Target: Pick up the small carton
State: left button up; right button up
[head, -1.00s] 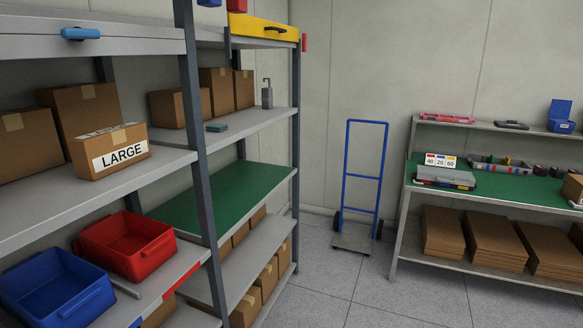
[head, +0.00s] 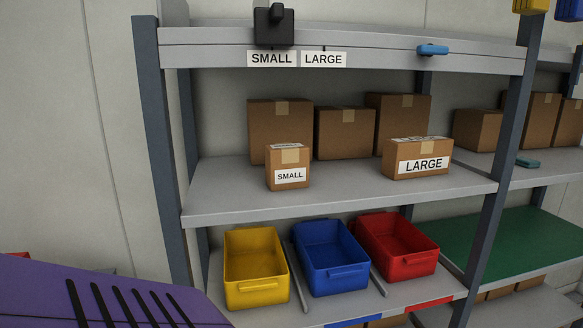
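The small carton (head: 288,166) is a brown box with a white SMALL label on its front and tape on top. It stands upright at the front left of the middle shelf (head: 230,201). The carton labelled LARGE (head: 417,158) stands to its right on the same shelf, with a gap between them. Neither of my grippers shows in the head view, so their state is hidden.
Plain brown boxes (head: 345,132) stand behind the two labelled cartons. Yellow (head: 258,290), blue (head: 333,281) and red (head: 407,267) bins sit on the shelf below. Upright posts (head: 160,150) bound the bay. A purple slotted surface (head: 60,285) fills the lower left.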

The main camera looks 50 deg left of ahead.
aim_at(287, 164)
jog(key=k+j+u, duration=0.1)
jog(key=u, duration=1.6)
jog(key=k+j, duration=0.05)
jog(key=j, duration=0.05)
